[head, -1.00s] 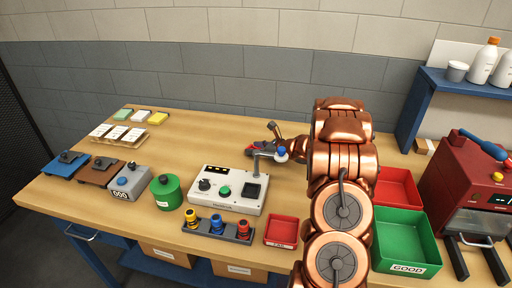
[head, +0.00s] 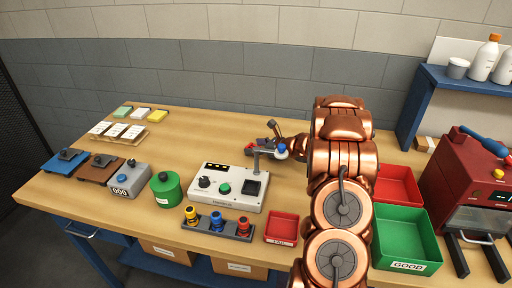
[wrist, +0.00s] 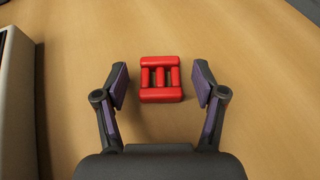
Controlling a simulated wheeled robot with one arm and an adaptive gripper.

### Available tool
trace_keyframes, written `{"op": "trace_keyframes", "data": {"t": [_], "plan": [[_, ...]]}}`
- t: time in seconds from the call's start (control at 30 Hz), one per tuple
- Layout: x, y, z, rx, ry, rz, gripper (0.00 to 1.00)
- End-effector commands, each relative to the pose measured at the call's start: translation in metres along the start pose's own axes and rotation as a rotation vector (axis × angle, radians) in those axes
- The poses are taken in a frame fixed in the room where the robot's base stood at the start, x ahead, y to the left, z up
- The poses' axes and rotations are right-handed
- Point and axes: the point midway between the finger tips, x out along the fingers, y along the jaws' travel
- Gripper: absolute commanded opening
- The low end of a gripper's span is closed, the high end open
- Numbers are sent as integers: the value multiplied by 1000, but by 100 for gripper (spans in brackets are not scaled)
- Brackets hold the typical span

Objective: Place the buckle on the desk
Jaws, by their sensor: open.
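The red buckle (wrist: 161,79), a squarish frame with bars across it, shows in the wrist view and appears to lie flat on the wooden desk (wrist: 255,85). My gripper (wrist: 161,84) is open, with one finger to each side of the buckle and a gap on both sides. Nothing is held between the fingers. My arm hides part of the area there.
The grey control box (head: 228,200) with its upright post stands close in front of my gripper. A small red tray (head: 282,228), a larger red bin (head: 396,185) and a green bin (head: 402,235) are to the right.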

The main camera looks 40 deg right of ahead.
Motion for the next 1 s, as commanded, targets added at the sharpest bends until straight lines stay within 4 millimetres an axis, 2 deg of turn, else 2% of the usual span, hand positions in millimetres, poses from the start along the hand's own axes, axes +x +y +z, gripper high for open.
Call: {"op": "trace_keyframes", "data": {"t": [0.33,1.0], "plan": [[-7,-1,1,-1,0,-3,70],[-106,-1,0,-1,1,-4,70]]}}
